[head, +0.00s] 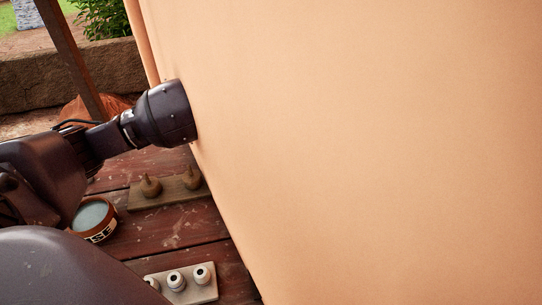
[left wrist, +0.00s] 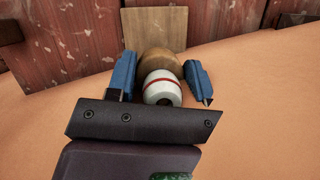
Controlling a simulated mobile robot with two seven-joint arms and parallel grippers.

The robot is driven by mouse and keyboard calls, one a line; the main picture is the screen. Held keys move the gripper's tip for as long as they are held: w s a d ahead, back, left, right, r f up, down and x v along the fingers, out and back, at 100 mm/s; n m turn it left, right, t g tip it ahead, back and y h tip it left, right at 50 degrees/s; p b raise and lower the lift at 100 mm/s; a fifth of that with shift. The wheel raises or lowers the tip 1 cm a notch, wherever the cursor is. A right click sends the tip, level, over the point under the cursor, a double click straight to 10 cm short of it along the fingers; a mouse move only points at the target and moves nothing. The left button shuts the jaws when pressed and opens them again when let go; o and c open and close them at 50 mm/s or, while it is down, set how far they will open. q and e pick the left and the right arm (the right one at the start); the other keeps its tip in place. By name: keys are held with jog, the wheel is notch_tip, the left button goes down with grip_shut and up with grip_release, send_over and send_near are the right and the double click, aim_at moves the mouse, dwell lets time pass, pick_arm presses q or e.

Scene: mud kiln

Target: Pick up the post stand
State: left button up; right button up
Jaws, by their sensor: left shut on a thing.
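My left arm comes in from the left in the head view, and its gripper is hidden behind a large plain orange surface. In the left wrist view my left gripper (left wrist: 160,79) has its blue fingers on either side of a rounded stack, shut on what looks like the post stand (left wrist: 155,30). The stack has a white bead with a red stripe (left wrist: 162,88) nearest the camera and a brown wooden ball (left wrist: 159,62) behind it. A square wooden plate, apparently the stand's base, shows beyond. The exact contact is partly hidden. My right gripper is not in view.
The orange surface (head: 370,150) fills most of the head view. Left of it, on dark red planks, are a board with two brown knobs (head: 138,204), a round labelled tub (head: 92,215) and a pale board with several white pieces (head: 203,294). A stone wall (head: 100,66) stands behind.

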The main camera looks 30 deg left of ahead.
pick_arm(q)
notch_tip(320, 180, up, 15)
jog(key=p, duration=0.2)
jog(key=shift+r, duration=0.2)
dwell(0.4)
